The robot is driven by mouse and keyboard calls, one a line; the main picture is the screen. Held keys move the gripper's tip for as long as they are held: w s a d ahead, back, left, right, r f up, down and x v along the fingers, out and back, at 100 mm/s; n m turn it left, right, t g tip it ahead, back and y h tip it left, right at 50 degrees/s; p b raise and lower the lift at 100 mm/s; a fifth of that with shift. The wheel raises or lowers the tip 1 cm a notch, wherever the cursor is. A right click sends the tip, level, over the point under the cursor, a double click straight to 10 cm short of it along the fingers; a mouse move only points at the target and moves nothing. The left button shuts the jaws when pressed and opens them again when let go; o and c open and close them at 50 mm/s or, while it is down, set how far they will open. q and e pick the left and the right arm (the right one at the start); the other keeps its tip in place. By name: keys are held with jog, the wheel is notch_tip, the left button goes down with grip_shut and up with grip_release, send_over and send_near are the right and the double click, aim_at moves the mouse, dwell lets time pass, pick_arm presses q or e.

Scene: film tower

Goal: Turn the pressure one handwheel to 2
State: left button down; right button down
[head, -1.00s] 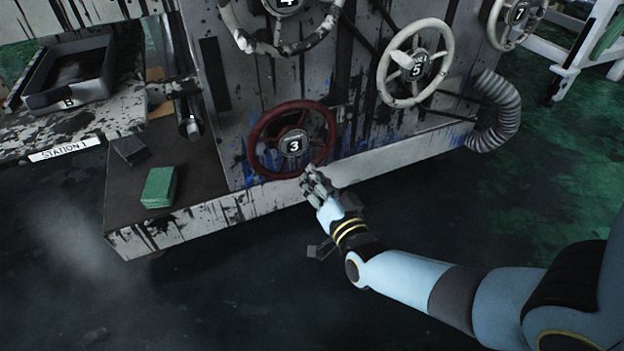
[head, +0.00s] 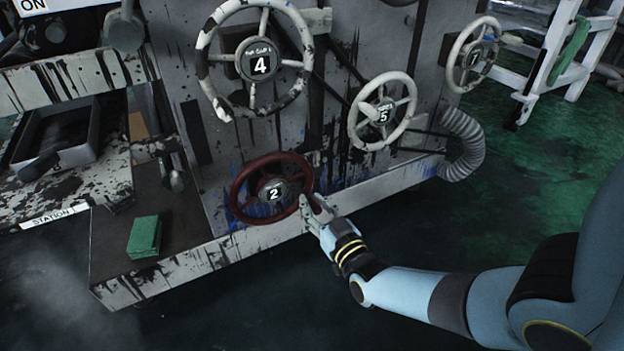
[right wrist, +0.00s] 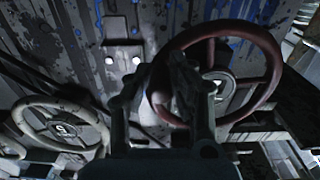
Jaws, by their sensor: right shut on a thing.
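The dark red handwheel (head: 274,193) is low on the paint-splattered grey machine, and its hub reads 2 in the head view. I cannot read any name on it. It also shows in the right wrist view (right wrist: 217,84), partly hidden by my fingers. My right gripper (head: 312,207) is at the wheel's right rim, shut on it. In the right wrist view the fingers (right wrist: 165,88) overlap the wheel's left rim. My left gripper is not in view.
Handwheel 4 (head: 261,66) is above, handwheel 5 (head: 383,114) to the right, another white one (head: 473,56) farther right. A ribbed hose (head: 463,140) bends near the machine's right end. A green block (head: 145,236) lies on the ledge at left. The floor in front is clear.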

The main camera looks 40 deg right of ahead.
dwell(0.5)
jog(key=c, duration=1.2)
grip_release()
jog(key=v, duration=1.2)
jog(key=shift+s, duration=0.1)
jog(key=shift+d, duration=0.1)
